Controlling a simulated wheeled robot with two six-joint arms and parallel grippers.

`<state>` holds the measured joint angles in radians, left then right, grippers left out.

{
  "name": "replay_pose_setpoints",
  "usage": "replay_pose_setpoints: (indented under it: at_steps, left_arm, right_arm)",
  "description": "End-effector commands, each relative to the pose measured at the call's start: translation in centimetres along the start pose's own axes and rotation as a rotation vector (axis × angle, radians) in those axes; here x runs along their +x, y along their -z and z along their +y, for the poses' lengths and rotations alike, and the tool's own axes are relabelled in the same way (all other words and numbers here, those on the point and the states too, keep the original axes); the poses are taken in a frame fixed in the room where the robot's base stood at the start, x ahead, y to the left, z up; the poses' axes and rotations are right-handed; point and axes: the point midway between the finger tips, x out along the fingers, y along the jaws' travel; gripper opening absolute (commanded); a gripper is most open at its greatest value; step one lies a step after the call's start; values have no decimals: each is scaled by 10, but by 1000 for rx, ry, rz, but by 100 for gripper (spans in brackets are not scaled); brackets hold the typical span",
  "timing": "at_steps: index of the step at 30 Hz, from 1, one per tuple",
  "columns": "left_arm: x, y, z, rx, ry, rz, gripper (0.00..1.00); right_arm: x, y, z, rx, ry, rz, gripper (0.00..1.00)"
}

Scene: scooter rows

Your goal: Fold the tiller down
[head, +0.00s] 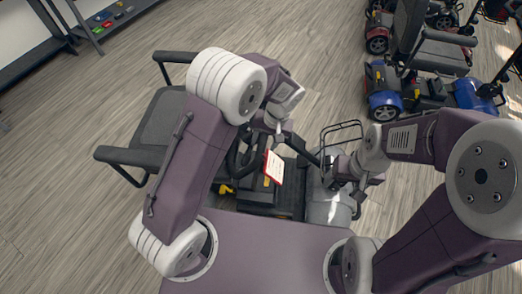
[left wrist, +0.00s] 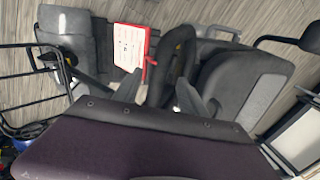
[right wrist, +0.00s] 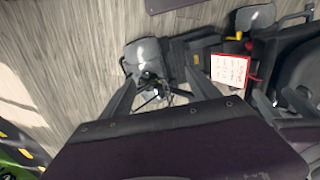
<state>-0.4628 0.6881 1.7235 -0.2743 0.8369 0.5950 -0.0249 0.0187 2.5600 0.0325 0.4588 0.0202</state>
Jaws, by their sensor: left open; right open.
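The scooter's black tiller (head: 240,157) stands up between the seat and the front. It also shows in the left wrist view as a dark looped handle (left wrist: 180,58). A white tag with a red border (head: 273,167) hangs from it. My left gripper (head: 277,136) is open, close to the tiller's handle. In the left wrist view the loop lies between its fingers (left wrist: 158,92); I cannot tell whether they touch it. My right gripper (head: 338,172) is open beside the wire front basket (head: 341,130). In the right wrist view dark wire parts show between its fingers (right wrist: 162,92).
The scooter's dark seat (head: 160,128) with armrests is at the left. Its grey front body (head: 330,208) is at the right. A blue scooter (head: 385,103) and others stand at the upper right. A shelf (head: 105,22) is at the upper left. Open wood floor lies between.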

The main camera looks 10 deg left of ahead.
Motion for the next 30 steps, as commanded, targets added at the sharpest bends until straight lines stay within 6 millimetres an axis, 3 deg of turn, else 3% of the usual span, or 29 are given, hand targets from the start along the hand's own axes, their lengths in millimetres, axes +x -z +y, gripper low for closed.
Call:
replay_pose_setpoints:
  at_steps: [3,7,17,23,30]
  left_arm:
    - [27,-1,0,-1,1,-3,49]
    - [45,-1,0,0,1,-2,49]
    - [52,0,0,-1,-1,1,49]
    - [51,0,0,-1,-1,1,0]
    - [51,0,0,-1,-1,1,0]
  right_arm:
    - [6,-1,0,0,0,0,71]
    - [9,-1,0,0,0,0,71]
    - [9,-1,0,0,0,0,71]
    - [9,-1,0,0,0,0,71]
    - [9,-1,0,0,0,0,71]
